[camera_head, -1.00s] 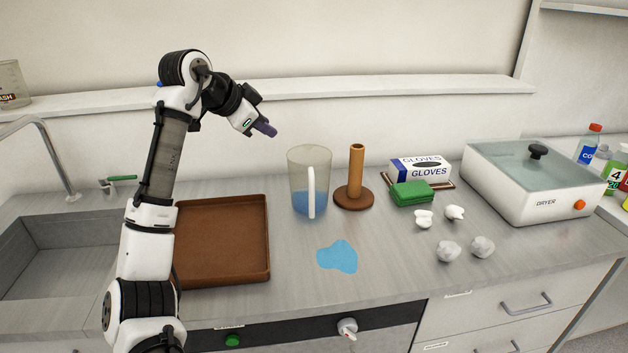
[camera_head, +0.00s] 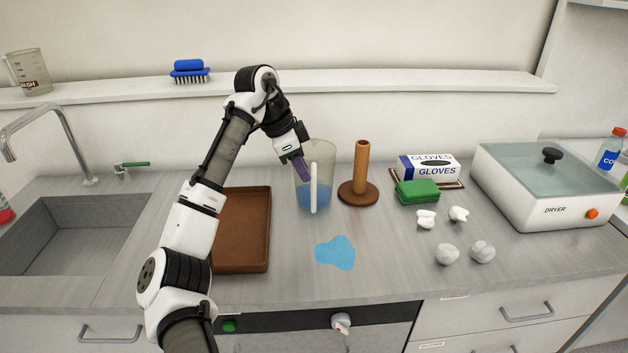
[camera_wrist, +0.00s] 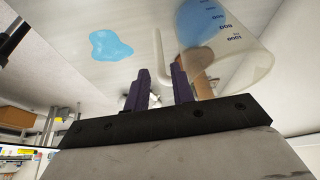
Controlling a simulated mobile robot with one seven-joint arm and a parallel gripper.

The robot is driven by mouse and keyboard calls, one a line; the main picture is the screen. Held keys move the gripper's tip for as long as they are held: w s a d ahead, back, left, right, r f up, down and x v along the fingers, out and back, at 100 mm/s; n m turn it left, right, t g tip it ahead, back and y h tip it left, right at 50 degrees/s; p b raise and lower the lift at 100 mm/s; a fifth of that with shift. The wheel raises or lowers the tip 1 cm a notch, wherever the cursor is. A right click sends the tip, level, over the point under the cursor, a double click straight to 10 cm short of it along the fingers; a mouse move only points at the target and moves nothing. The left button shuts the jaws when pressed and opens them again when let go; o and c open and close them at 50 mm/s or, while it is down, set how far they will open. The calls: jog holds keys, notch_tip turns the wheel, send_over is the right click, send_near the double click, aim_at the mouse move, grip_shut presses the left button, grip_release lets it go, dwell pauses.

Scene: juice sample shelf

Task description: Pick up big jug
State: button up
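The big clear jug (camera_head: 325,160) stands upright on the counter with blue liquid in its lower part. Its white handle (camera_head: 314,188) faces the front. My gripper (camera_head: 303,170) points down beside the jug's left side, close to the handle. In the wrist view, the two purple fingers of my gripper (camera_wrist: 160,88) are apart with nothing between them. The jug (camera_wrist: 240,65) shows there at upper right with its printed scale, and the handle (camera_wrist: 160,50) lies just beyond the fingertips. Contact between fingers and jug cannot be told.
A wooden post on a round base (camera_head: 360,180) stands close right of the jug. A brown tray (camera_head: 240,265) lies left, under my arm. A blue puddle (camera_head: 335,253) lies in front. A green sponge (camera_head: 417,192), glove box (camera_head: 430,168) and dryer (camera_head: 548,205) are farther right.

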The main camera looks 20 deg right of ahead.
aim_at(314, 180)
jog(key=shift+p+x, duration=1.05)
jog(key=shift+x, duration=1.9)
jog(key=shift+s, duration=0.1)
grip_shut()
jog(key=shift+r, duration=0.1)
